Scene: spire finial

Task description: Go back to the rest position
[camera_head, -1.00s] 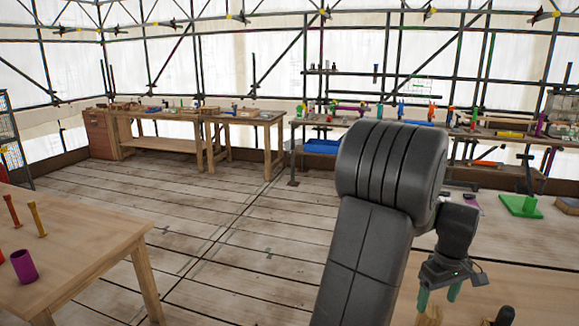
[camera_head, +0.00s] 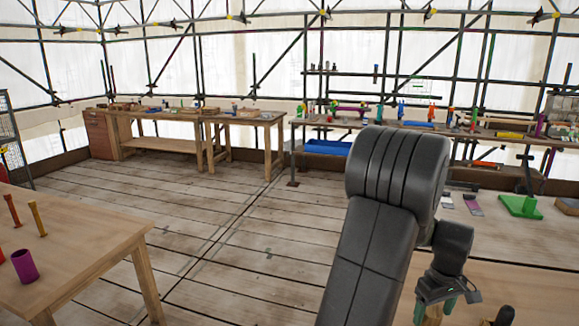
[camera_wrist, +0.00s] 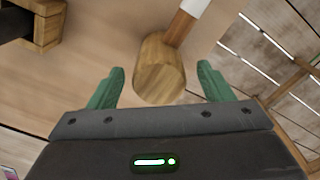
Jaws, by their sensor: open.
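My gripper (camera_head: 434,308) is low at the right of the head view, over the near wooden bench (camera_head: 540,285). It also shows in the wrist view (camera_wrist: 161,70), with its two green fingers spread apart. A wooden mallet (camera_wrist: 160,75) lies in the wrist view between and beyond the fingertips; its handle runs up and right to a white part. Neither finger visibly grips it. In the head view the mallet is mostly hidden behind the gripper.
A wooden block with a black cylinder (camera_wrist: 40,25) is at the wrist view's upper left. A green stand (camera_head: 521,206) sits on the bench's far side. A table with a purple cup (camera_head: 25,266) is at left. The plank floor (camera_head: 220,225) between is clear.

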